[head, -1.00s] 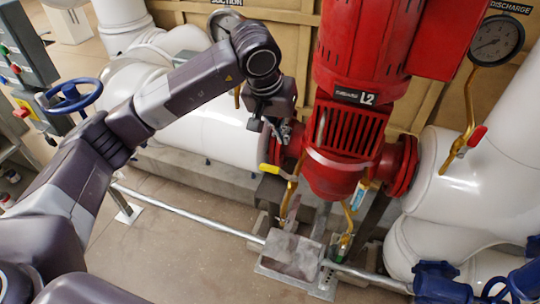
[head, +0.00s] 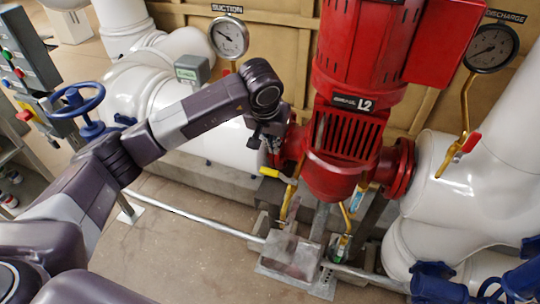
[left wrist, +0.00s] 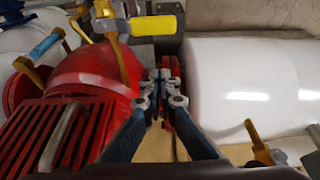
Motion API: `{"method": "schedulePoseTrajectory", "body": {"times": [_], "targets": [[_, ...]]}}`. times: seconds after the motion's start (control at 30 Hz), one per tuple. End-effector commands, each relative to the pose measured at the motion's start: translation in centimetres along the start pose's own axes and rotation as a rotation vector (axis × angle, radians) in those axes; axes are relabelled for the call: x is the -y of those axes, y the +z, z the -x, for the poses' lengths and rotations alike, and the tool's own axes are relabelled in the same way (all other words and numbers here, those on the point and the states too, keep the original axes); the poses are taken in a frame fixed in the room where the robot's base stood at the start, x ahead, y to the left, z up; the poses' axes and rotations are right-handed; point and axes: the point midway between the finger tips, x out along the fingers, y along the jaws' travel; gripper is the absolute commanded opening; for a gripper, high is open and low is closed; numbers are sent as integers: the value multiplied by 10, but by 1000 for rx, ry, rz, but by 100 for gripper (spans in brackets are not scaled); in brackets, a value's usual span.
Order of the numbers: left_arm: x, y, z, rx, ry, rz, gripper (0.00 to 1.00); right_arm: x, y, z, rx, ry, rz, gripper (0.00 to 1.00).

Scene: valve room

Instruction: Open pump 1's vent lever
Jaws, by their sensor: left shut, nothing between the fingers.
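A red pump (head: 345,125) stands between the white pipes, with a plate reading "L2" on its front. A yellow-handled lever (head: 269,172) sits on a brass pipe at the pump's lower left; in the left wrist view its handle (left wrist: 152,25) lies roughly level. I cannot tell whether it is the vent lever. A blue-handled lever (head: 357,199) is on another brass pipe to the right. My left gripper (head: 266,141) is shut and empty beside the pump's left flange, above the yellow handle and apart from it. In the left wrist view its fingertips (left wrist: 162,76) point at the flange. My right gripper is out of view.
A suction gauge (head: 229,37) and a discharge gauge (head: 490,46) flank the pump. A red-handled lever (head: 471,143) is on the right pipe. A blue handwheel (head: 78,98) stands at left. A metal rail (head: 190,218) crosses the floor; floor before it is clear.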

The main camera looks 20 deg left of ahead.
Motion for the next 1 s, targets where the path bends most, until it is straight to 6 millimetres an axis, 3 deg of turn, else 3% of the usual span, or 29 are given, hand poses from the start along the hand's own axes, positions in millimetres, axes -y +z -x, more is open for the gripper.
{"method": "schedulePoseTrajectory", "body": {"times": [0.13, 0.2, 0.43, 1.0], "targets": [[-1, 2, -29, 7, 1, 1, 0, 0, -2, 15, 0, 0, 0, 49], [0, 13, -19, 2, 1, -3, 0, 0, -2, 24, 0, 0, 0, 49], [0, 34, -14, 1, 1, -1, 0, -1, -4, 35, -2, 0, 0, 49], [0, 37, -15, -1, -1, 2, 0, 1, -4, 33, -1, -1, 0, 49]]}}
